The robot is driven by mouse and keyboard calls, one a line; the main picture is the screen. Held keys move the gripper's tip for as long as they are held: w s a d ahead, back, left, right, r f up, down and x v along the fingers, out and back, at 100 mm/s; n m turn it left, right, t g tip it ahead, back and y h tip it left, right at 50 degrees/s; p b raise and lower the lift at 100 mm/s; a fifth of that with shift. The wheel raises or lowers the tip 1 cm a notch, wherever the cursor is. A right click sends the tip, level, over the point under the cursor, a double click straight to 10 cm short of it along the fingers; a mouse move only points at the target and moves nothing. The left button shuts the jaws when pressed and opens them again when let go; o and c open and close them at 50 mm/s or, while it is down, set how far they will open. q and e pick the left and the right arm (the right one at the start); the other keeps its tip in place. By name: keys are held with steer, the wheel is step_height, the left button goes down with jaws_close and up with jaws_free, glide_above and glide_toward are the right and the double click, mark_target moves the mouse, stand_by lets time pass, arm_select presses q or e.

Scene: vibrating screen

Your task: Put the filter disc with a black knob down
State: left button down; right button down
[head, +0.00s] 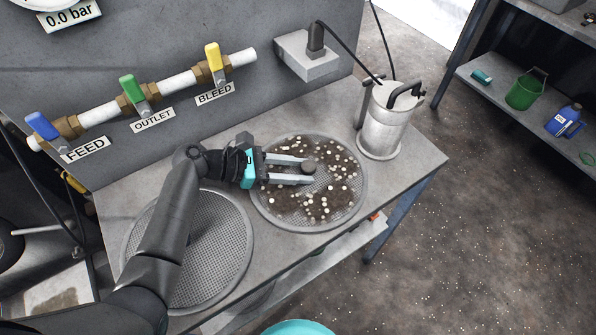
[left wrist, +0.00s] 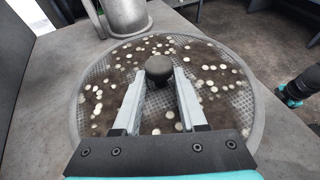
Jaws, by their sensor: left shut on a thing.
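The filter disc with a black knob (head: 270,215) is a round grey mesh disc, strewn with dark grit and white pellets. It is level, at the bench's front edge; I cannot tell whether it touches the bench top. My left gripper (head: 309,174) is shut on its black knob (head: 309,165), which stands at the disc's middle. In the left wrist view the knob (left wrist: 159,68) sits between the fingertips, with the mesh (left wrist: 150,120) below. A teal and black part of what seems my right arm shows at that view's right edge; its fingers cannot be made out.
A second, bare mesh disc (head: 215,250) lies on the bench (head: 400,168) to the left, partly behind my left arm. A metal canister (head: 385,125) stands behind the held disc on the right. A pipe with three valves (head: 140,95) runs along the back panel.

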stand_by(0.3)
arm_select(q)
steer(key=shift+c, duration=2.3)
jaws_free()
steer(key=shift+f, duration=0.15)
steer(key=shift+a+r, duration=0.25)
steer(key=shift+a, duration=0.05)
steer(key=p+v, duration=0.2)
steer(key=v, duration=0.9)
steer(key=shift+s+a, duration=0.15)
steer(key=shift+a, duration=0.05)
